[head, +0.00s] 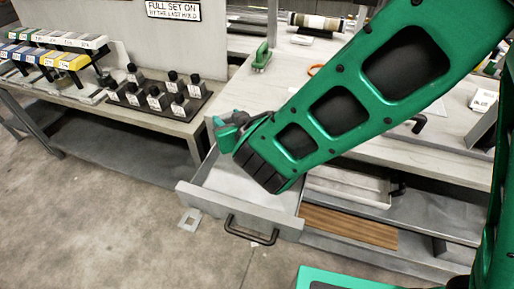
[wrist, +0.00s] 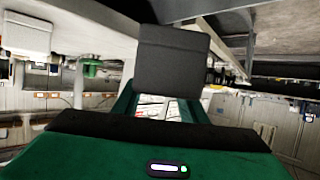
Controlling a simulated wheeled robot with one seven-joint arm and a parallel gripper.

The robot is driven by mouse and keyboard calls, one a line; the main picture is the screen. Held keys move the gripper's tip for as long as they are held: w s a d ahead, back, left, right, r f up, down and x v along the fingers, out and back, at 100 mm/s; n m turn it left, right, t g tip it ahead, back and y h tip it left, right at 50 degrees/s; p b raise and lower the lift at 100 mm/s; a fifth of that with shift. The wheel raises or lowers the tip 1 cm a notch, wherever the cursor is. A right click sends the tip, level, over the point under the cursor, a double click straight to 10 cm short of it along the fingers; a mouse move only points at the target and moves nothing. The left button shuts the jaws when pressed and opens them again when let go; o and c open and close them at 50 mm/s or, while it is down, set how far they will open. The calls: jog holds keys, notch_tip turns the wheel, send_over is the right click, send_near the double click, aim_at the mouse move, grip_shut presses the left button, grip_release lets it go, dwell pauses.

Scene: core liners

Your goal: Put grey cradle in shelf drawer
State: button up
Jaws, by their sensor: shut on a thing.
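My gripper (head: 228,130) is at the end of my green arm, over the left side of the pulled-out shelf drawer (head: 222,204). The drawer's pale inside looks empty where it shows; my arm hides part of it. In the wrist view a flat dark grey piece, which I take to be the grey cradle (wrist: 171,60), stands at the tips of my green fingers. The fingers are shut on it. In the head view the cradle is mostly hidden by the gripper, and its height above the drawer is hard to tell.
The bench top (head: 290,80) lies above the drawer, with a green tool (head: 262,56) on it. A side table at left carries a black rack (head: 155,98) of dark-topped items and several coloured bins. A small grey plate (head: 190,219) lies on the floor. The floor before the drawer is otherwise clear.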

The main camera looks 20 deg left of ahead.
notch_tip(320, 180, down, 13)
jog(key=w, duration=0.3)
jog(key=shift+w+d, duration=0.2)
jog(key=shift+w, duration=0.2)
jog(key=shift+w+f, duration=0.15)
jog(key=shift+f, duration=0.5)
jog(key=shift+f, duration=0.1)
jog(key=o, duration=0.8)
